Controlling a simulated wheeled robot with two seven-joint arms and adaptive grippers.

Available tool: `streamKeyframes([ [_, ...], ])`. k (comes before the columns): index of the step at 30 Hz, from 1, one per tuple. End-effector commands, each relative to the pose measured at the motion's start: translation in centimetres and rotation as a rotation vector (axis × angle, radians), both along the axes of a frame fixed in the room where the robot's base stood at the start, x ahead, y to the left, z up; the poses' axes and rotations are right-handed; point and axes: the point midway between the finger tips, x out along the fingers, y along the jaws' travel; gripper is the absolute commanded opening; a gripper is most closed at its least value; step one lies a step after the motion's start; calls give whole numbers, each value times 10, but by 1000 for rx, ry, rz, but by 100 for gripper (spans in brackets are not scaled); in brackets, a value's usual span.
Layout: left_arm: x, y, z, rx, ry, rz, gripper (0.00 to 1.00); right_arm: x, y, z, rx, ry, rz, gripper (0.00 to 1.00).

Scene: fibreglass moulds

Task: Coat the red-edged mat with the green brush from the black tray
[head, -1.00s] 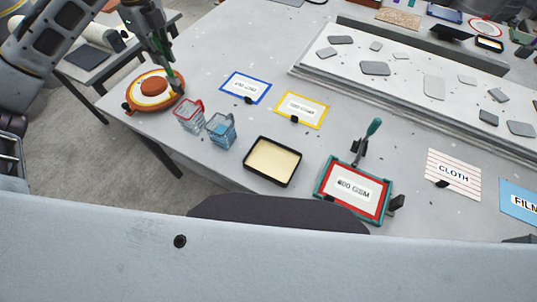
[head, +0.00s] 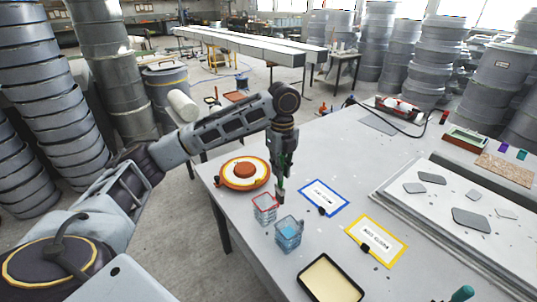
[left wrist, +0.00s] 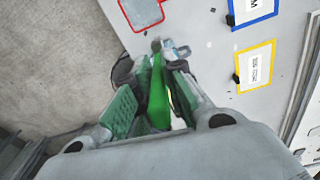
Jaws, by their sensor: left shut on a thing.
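I cannot tell whether the brush tip touches the cup. A blue-rimmed clear cup (head: 288,232) stands beside it. The black tray (head: 361,294), with a cream-coloured filling, is at the bottom edge of the head view, partly cut off. My right gripper is not in view.
An orange round mould (head: 243,172) stands at the table's left corner. A blue-edged mat (head: 340,203) and a yellow-edged mat (head: 402,250) lie to the right. A teal handle (head: 462,293) shows at the bottom. A raised pale slab (head: 440,228) fills the right side.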

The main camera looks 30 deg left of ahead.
Motion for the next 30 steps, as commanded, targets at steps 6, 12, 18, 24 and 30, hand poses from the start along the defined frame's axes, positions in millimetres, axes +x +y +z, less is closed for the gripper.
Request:
streamKeyframes([
  [6,-21,-62,-17,-10,18,-128,0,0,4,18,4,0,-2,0],
  [12,-46,-115,-33,-16,33,-240,0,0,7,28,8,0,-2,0],
  [18,-73,-166,-46,-20,47,-303,0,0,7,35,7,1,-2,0],
  [24,-99,-210,-59,-28,66,-280,0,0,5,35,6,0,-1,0],
  [30,-104,-223,-63,-42,83,-144,0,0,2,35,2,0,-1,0],
])
